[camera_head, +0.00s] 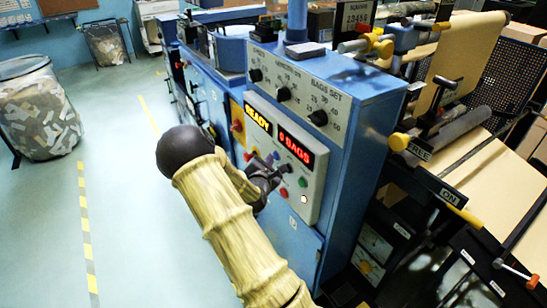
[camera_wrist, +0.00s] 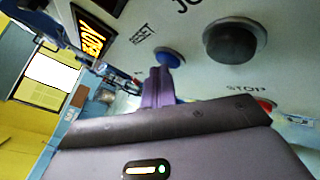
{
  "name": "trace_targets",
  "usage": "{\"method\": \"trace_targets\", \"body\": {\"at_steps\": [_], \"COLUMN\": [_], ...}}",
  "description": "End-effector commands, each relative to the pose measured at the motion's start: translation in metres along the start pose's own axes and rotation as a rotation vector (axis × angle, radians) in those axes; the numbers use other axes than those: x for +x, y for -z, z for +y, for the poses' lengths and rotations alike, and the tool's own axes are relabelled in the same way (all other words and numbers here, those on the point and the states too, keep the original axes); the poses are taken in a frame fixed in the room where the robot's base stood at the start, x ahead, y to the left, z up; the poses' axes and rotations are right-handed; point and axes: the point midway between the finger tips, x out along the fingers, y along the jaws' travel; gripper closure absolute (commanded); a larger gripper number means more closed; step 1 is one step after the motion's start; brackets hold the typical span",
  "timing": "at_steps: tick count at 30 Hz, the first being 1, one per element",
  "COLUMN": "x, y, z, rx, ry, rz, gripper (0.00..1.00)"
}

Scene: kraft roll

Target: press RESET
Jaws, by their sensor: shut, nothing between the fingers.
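The RESET label (camera_wrist: 142,34) shows in the wrist view beside a round blue button (camera_wrist: 168,57) on the light panel. My gripper (camera_wrist: 158,75) is shut and empty. Its dark purple fingertips are just below the blue button in the wrist view and overlap its lower edge; I cannot tell whether they touch it. In the head view my gripper (camera_head: 272,166) is at the front of the grey control panel (camera_head: 312,217), under the lit READY (camera_head: 258,117) and 0 BAGS (camera_head: 296,146) displays. The blue button cannot be made out clearly there.
A large black button (camera_wrist: 230,43) sits right of the blue one. A red button (camera_wrist: 266,104) by the STOP label is partly hidden by my gripper. A green button (camera_head: 302,182) shows lower on the panel. A kraft paper roll (camera_head: 465,60) stands right; open floor lies left.

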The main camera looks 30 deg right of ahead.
Motion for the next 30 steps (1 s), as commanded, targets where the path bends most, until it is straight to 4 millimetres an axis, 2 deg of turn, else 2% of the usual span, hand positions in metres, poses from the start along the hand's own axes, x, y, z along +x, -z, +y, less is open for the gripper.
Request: {"method": "trace_targets", "body": {"at_steps": [10, 22, 30], "x": [-0.011, -0.013, -0.027], "y": [0.007, 0.009, 0.019], "z": [0.007, 0.009, 0.020], "rx": [-0.001, -0.001, -0.001], "ry": [0.001, 0.000, -0.001], "rz": [0.000, 0.001, 0.001], "gripper": [1.00, 1.00, 1.00]}}
